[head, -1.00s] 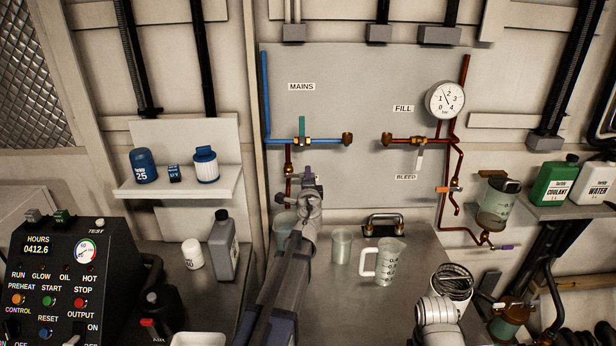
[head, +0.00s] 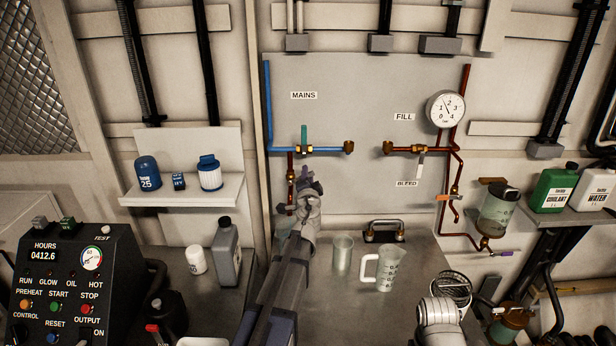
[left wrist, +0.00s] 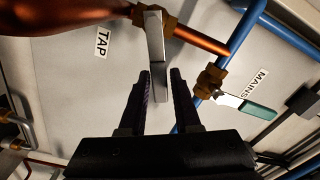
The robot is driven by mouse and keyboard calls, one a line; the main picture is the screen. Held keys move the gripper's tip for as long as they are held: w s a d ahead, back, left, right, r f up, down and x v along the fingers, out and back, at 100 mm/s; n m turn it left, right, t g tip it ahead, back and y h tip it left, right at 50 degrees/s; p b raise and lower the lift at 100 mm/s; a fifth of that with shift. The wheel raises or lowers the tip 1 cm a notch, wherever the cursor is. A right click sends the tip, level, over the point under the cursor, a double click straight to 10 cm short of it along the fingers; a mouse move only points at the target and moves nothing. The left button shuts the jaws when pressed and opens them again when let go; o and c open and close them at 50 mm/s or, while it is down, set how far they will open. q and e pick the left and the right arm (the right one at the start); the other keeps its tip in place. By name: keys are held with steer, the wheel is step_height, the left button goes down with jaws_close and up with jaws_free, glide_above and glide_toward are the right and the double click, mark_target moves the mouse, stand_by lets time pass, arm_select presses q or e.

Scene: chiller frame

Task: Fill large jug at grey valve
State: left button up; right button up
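The grey valve lever (left wrist: 156,60) hangs from a copper pipe beside the TAP label in the left wrist view. My left gripper (left wrist: 163,80) is open, one finger on each side of the lever's lower end; a gap shows on the right side. In the head view my left gripper (head: 306,186) is at the copper pipe below MAINS and hides the lever there. A clear graduated jug with a white handle (head: 387,270) stands upright on the bench. A greenish container (head: 283,226) is partly hidden behind my left arm. My right arm is at lower right; its fingers are not clear.
A small clear cup (head: 342,252) stands left of the graduated jug. The teal-handled MAINS valve (left wrist: 257,110) is close to the right of my left gripper. A grey bottle (head: 226,255) and white tub (head: 196,260) stand at left. The bench (head: 350,310) is bare in front.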

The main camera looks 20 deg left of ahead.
arm_select(q)
steer(key=shift+o, duration=1.3)
steer(key=v, duration=0.7)
steer(key=shift+s+d, duration=0.2)
steer(key=shift+s, duration=0.15)
stand_by(0.3)
